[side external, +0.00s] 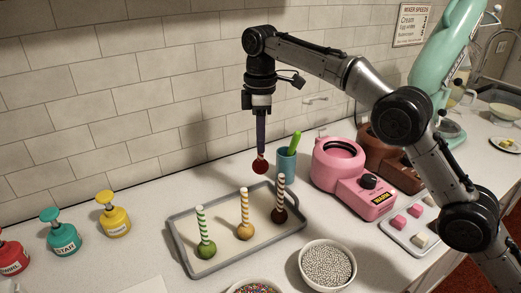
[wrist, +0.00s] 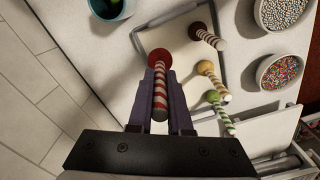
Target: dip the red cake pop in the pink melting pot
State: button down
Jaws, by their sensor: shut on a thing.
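My gripper (side external: 261,150) points down and is shut on the striped stick of the red cake pop (side external: 260,166). The pop hangs head down above the back edge of the grey tray (side external: 178,245), clear of it. In the wrist view, the red and white stick lies between the fingers (wrist: 161,95), with the red ball (wrist: 159,60) beyond their tips. The pink melting pot (side external: 338,160) stands to the right of my gripper in the side view, with its round opening on top and a dark knob in front. The pot is not in the wrist view.
Green (side external: 206,248), yellow (side external: 245,230) and dark brown (side external: 280,213) pops stand in the tray. A blue cup (side external: 286,165) stands between the held pop and the pot. Bowls of silver beads (side external: 327,267) and sprinkles (side external: 256,287) are in front. A brown pot (side external: 395,160) adjoins the pink one.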

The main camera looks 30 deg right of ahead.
jog(key=shift+d+r, duration=0.25)
jog(key=shift+r, duration=0.05)
jog(key=s+d+r+m, duration=0.2)
jog(key=s+d+m, duration=0.3)
jog(key=d, duration=0.3)
jog(key=s+d+r+m, duration=0.1)
jog(key=s+d+m, duration=0.4)
jog(key=d, duration=0.4)
jog(key=w+d+r+n, duration=0.3)
jog(key=w+d+n, duration=0.3)
notch_tip(320, 180, down, 12)
jog(key=shift+w+r, duration=0.15)
jog(key=shift+r, duration=0.1)
jog(key=shift+f, duration=0.3)
dwell(0.5)
jog(key=shift+f, duration=0.3)
jog(key=shift+r, duration=0.15)
dwell(0.9)
jog(key=shift+r, duration=2.95)
